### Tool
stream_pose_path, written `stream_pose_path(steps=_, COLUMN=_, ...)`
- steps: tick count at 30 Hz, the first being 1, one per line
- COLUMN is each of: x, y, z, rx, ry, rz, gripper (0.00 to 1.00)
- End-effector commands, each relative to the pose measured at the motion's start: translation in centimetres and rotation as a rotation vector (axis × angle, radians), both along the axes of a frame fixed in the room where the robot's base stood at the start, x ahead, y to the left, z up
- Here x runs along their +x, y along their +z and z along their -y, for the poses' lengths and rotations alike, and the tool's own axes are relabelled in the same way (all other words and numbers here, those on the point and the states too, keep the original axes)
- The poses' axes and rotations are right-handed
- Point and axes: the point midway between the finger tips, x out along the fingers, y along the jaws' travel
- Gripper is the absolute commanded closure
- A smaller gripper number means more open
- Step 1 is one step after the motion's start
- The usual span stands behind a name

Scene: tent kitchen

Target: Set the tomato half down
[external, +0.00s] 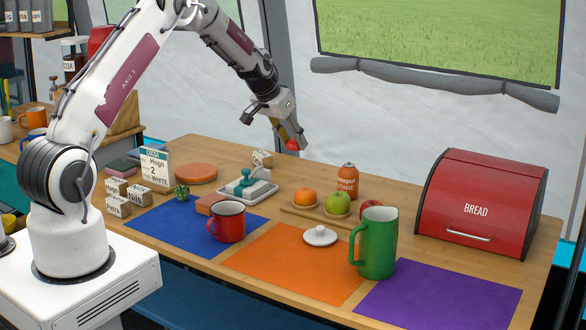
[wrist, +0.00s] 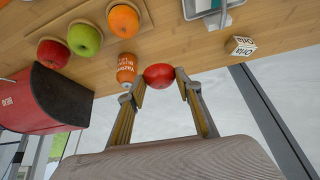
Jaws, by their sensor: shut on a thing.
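The tomato half (external: 293,144) is a small red rounded thing between the fingertips of my gripper (external: 290,142). It also shows in the wrist view (wrist: 158,76), with a finger on each side. My gripper (wrist: 160,84) is shut on it and holds it in the air over the back part of the wooden table (external: 330,180). The orange bottle (external: 347,181) stands below and to the right of it in the external view. I cannot tell from these views which way the cut face points.
A wooden board (external: 292,211) carries an orange (external: 304,196), a green apple (external: 338,203) and a red apple (external: 370,205). Blue, orange and purple mats lie along the front.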

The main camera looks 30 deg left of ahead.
Motion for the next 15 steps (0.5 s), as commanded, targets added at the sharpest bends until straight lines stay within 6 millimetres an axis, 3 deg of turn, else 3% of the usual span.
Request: stream_pose_path(steps=15, x=6.3, y=-3.1, z=0.1, rx=0.001, ry=-0.048, rz=0.001, gripper=0.85)
